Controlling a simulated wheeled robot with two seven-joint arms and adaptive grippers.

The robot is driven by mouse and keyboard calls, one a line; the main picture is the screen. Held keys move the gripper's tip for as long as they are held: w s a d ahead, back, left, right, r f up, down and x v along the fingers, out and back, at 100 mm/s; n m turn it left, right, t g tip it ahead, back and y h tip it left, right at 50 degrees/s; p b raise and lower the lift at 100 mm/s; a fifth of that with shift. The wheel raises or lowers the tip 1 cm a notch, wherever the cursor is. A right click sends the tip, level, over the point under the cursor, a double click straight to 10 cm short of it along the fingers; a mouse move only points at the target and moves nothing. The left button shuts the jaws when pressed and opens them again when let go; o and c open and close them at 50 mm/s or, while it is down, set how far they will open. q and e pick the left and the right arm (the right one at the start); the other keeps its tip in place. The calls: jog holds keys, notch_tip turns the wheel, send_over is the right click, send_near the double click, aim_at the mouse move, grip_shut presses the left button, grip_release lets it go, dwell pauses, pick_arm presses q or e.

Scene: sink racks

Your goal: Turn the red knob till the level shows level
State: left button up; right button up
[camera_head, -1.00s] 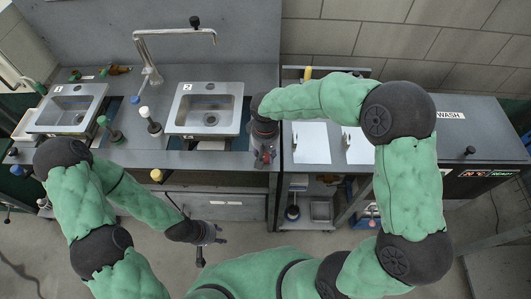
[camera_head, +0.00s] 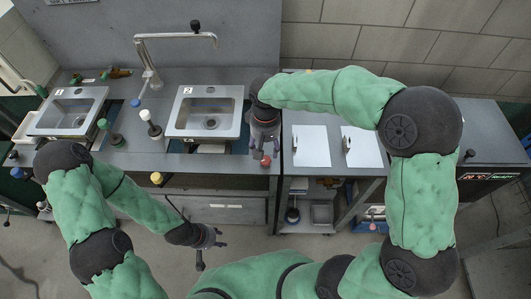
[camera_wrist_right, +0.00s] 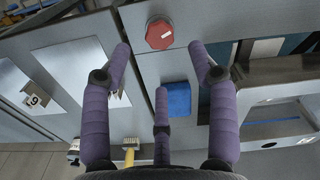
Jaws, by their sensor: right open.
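The red knob (camera_head: 266,160) is on the counter front to the right of the sink marked 2. In the right wrist view it shows as a red faceted knob (camera_wrist_right: 159,33) beyond and between my fingertips, with a pale label on its top. My right gripper (camera_head: 264,150) is over it, open and empty; its spread fingers also show in the right wrist view (camera_wrist_right: 160,60). No finger visibly touches the knob. My left gripper (camera_head: 211,254) is open and empty, low in front of the counter. I cannot make out a level indicator.
Sink 2 (camera_head: 183,131) with a tall faucet (camera_head: 148,70) lies left of the knob. A blue sponge (camera_wrist_right: 179,99) and a yellow-handled brush (camera_wrist_right: 130,152) lie close by. White panels with handles (camera_head: 311,146) lie to the right.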

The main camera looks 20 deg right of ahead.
notch_tip(320, 180, up, 6)
jog(key=shift+f, duration=0.15)
dwell(0.6)
